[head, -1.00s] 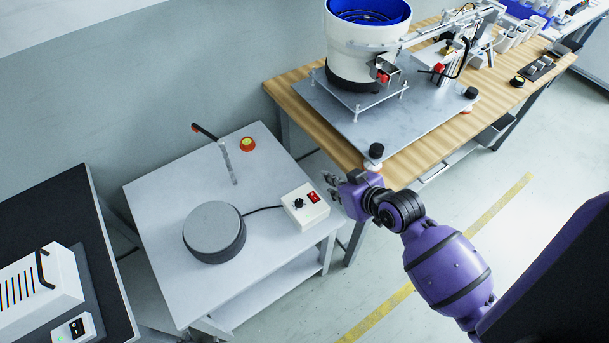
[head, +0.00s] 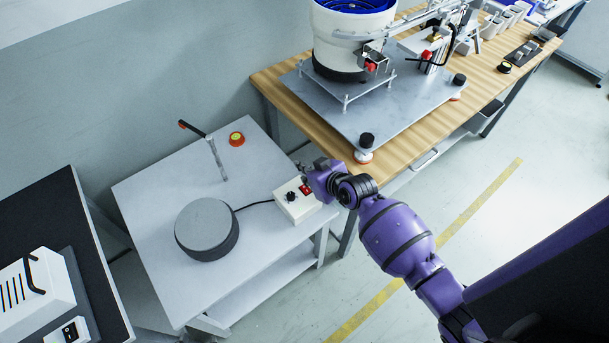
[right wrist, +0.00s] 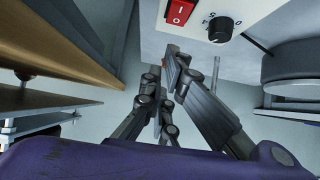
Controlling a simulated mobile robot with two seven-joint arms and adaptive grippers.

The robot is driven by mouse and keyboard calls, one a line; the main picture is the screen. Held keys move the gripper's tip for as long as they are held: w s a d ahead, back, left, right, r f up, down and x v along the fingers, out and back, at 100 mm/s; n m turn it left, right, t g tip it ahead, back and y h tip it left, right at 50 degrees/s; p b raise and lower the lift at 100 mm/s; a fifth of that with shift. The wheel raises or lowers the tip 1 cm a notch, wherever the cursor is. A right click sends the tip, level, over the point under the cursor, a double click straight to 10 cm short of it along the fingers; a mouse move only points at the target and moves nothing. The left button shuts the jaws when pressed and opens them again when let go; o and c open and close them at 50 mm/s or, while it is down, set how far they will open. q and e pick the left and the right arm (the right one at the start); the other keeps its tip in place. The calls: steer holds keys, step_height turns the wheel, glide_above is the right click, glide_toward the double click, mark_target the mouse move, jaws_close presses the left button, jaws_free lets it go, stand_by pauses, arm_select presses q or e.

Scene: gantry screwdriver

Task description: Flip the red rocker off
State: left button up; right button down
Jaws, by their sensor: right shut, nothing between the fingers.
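The red rocker (head: 305,189) is set in the top of a small white control box (head: 291,209), at the right edge of a grey table. In the right wrist view the rocker (right wrist: 180,11) shows white marks, beside a black knob (right wrist: 221,29). My right gripper (head: 305,167) is shut and empty, over the box's far right side, close to the rocker. In the right wrist view its fingertips (right wrist: 172,53) appear a little below the rocker, with a visible gap. I cannot tell whether the rocker is on or off. My left gripper is out of view.
A grey round disc (head: 205,220) is cabled to the box. A wooden bench (head: 405,150) with a white feeder bowl (head: 340,45) is close on the gripper's right.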

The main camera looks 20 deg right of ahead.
mark_target(305, 189)
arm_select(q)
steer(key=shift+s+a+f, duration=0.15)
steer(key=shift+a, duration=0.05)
arm_select(e)
steer(key=shift+w+f, duration=0.1)
steer(key=shift+f, duration=1.1)
steer(key=shift+w+f, duration=0.15)
steer(key=shift+f, duration=0.2)
steer(key=shift+w+a+f+b, duration=0.15)
steer(key=shift+f+b, duration=0.05)
steer(key=shift+b, duration=0.1)
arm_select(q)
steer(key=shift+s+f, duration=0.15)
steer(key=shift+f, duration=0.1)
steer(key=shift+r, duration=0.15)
